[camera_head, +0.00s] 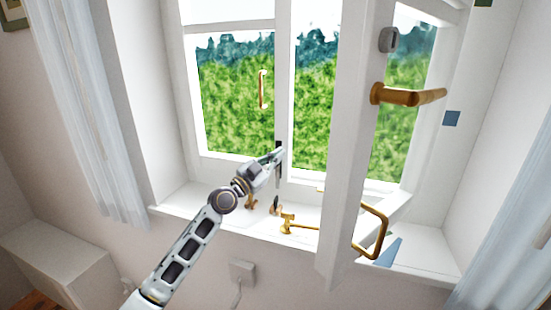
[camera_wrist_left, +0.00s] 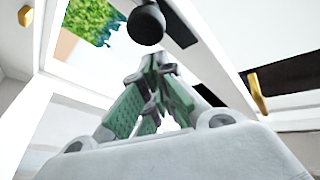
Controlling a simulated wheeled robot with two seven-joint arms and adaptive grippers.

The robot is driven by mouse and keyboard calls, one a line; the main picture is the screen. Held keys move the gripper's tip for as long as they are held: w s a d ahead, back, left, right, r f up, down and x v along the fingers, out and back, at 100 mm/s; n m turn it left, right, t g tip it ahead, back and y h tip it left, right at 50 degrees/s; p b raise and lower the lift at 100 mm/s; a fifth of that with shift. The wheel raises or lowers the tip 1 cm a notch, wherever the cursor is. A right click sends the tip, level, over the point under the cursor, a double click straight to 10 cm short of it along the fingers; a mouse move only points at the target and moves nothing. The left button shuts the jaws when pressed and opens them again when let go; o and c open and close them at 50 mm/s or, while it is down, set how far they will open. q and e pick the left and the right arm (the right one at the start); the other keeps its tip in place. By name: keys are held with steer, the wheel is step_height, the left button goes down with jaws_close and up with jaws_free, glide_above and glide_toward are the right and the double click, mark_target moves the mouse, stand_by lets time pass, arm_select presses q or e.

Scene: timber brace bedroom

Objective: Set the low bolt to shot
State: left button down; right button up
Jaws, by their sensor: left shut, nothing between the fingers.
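The low bolt is a dark fitting (camera_head: 278,145) low on the white upright between the window panes. It is partly hidden behind my left gripper in the head view. In the left wrist view a round black knob (camera_wrist_left: 146,25) stands out just past my fingertips, with a dark strip behind it. My left gripper (camera_head: 277,156) is shut and empty at the bolt. Its green-padded fingers come together (camera_wrist_left: 152,65) close to the knob; I cannot tell whether they touch it. Whether the bolt is shot or drawn is not clear. My right gripper is out of view.
An open white casement (camera_head: 350,150) with a brass lever (camera_head: 408,96) juts toward me on the right. A brass stay (camera_head: 290,225) and other small fittings sit along the sill (camera_head: 180,204). A brass pull (camera_head: 263,89) is on the left pane. Curtains hang at both sides.

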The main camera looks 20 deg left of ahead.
arm_select(q)
steer(key=s+a+b, duration=0.2)
steer(key=s+a, duration=0.1)
steer(key=s, duration=0.6)
steer(key=shift+a+f, duration=0.15)
steer(key=shift+f, duration=0.05)
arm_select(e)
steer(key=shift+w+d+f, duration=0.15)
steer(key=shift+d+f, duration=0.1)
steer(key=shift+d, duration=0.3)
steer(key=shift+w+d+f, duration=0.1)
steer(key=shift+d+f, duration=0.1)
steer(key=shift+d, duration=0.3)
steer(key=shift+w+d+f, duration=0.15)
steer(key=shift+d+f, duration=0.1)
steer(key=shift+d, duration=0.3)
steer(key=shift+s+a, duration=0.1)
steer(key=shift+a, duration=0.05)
